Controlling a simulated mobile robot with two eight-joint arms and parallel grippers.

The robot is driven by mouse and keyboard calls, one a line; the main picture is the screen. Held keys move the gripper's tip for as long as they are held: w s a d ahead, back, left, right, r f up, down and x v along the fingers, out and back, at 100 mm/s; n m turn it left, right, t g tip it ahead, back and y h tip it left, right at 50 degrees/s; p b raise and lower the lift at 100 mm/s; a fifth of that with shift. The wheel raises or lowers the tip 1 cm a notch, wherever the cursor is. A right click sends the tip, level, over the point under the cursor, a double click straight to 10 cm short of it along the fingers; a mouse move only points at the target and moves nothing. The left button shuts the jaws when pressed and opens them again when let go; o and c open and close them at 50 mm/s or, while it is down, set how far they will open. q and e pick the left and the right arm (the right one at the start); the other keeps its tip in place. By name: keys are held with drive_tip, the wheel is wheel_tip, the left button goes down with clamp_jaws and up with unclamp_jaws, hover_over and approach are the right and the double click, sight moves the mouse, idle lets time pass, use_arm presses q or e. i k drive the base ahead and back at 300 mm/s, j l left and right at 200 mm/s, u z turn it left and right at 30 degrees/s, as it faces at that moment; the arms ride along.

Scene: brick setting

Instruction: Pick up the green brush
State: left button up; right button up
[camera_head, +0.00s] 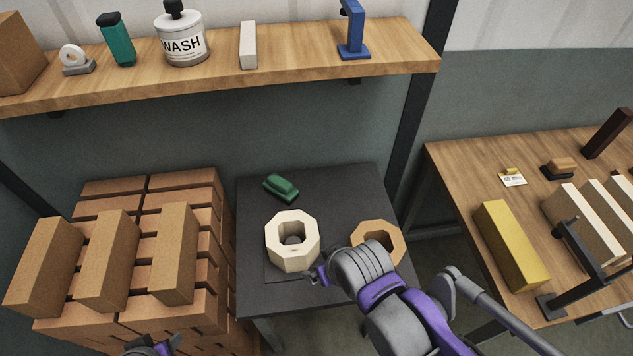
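The green brush (281,187) lies on the dark table (345,187) near its back left corner, apart from both grippers. My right gripper (316,276) is over the front part of the table, beside the lower right of a cream octagonal ring block. It is well in front of the brush, and its fingers are too small to read clearly. My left gripper (158,346) shows only partly at the bottom edge, in front of the brick stack, far from the brush. Its finger opening is not clear.
The cream ring block (292,255) stands in front of the brush; a tan ring block (361,236) is partly behind my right arm. Stacked bricks (175,262) rise left of the table. A shelf (300,72) hangs above. A wooden bench (465,165) stands right.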

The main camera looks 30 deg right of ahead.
sight(283, 190)
drive_tip(key=z, duration=0.65)
drive_tip(key=l, duration=0.25)
drive_tip(key=l+u, duration=0.15)
drive_tip(key=u, duration=0.25)
drive_tip(key=l+u, duration=0.25)
drive_tip(key=u, duration=1.05)
drive_tip(key=i+l, duration=0.05)
